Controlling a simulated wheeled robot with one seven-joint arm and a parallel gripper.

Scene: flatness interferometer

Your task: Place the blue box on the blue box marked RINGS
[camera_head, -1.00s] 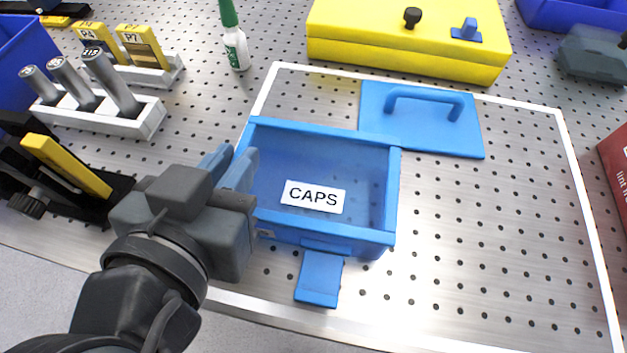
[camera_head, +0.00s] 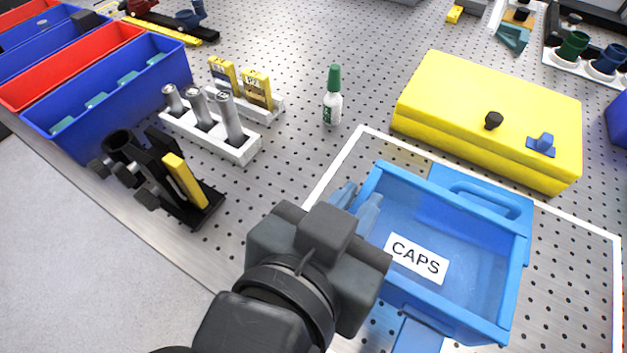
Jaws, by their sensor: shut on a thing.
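The blue box (camera_head: 470,287) is open-topped and bears a white label reading CAPS. I see no box marked RINGS.
A yellow case (camera_head: 480,120) stands behind the lid. A green-capped bottle (camera_head: 332,98), a rack of metal cylinders (camera_head: 215,128), a black fixture (camera_head: 165,175) and blue and red bins (camera_head: 110,90) stand to the left. The perforated plate between bottle and box is clear.

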